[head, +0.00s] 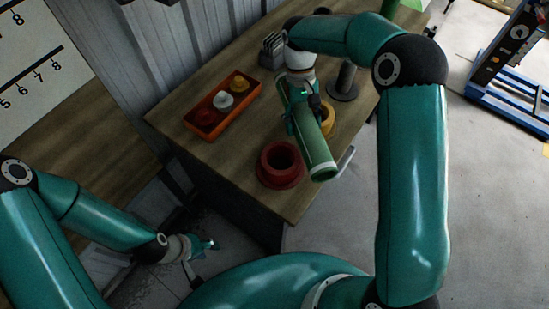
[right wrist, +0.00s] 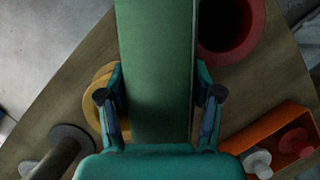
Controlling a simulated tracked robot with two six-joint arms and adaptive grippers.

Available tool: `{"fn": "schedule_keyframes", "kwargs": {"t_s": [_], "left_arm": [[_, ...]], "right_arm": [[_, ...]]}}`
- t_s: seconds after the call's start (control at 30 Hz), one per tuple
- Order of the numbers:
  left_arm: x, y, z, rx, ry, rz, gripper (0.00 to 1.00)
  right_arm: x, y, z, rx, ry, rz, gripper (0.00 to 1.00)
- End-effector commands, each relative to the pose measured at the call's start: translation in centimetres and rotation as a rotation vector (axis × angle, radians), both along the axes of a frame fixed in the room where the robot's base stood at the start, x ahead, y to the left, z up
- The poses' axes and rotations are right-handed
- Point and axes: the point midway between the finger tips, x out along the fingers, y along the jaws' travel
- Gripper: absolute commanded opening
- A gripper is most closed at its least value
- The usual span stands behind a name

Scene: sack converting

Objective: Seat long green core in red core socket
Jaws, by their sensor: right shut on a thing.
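The long green core (head: 316,150) is a green tube with a pale band near its lower end. My right gripper (head: 300,112) is shut on it and holds it tilted above the table, its lower end toward the table's front edge. In the right wrist view the green core (right wrist: 157,70) lies between both fingers of the right gripper (right wrist: 158,100). The red core socket (head: 281,165) is a red ring standing left of the core's lower end, apart from it; it also shows in the right wrist view (right wrist: 236,50). My left gripper (head: 203,246) hangs low, off the table; its fingers are too small to read.
A yellow ring (head: 328,120) is partly hidden behind the core. A dark post on a round base (head: 343,84) and a grey slotted holder (head: 271,50) stand farther back on the wooden table (head: 220,163).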

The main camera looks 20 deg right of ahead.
Motion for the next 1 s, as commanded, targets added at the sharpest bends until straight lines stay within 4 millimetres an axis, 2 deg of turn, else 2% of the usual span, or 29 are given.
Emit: {"fn": "schedule_keyframes", "kwargs": {"t_s": [0.33,0.47,0.57,0.67,1.0], "left_arm": [[0.0,0.0,0.0,0.000,0.001,0.000,0.40],[0.0,0.0,0.1,0.000,0.001,0.000,0.40],[0.0,0.0,0.2,0.000,0.001,0.000,0.40],[0.0,0.0,0.4,0.000,0.001,0.000,0.40],[0.0,0.0,0.9,0.000,0.000,0.000,0.40]], "right_arm": [[0.6,1.1,0.1,0.001,-0.002,0.016,0.08],[0.6,1.5,1.1,0.000,-0.003,-0.066,0.08],[0.6,2.1,2.8,0.002,-0.005,-0.213,0.08],[0.3,2.9,5.1,0.003,-0.005,-0.432,0.08],[-2.2,6.4,13.8,0.008,-0.006,-1.362,0.08]]}}
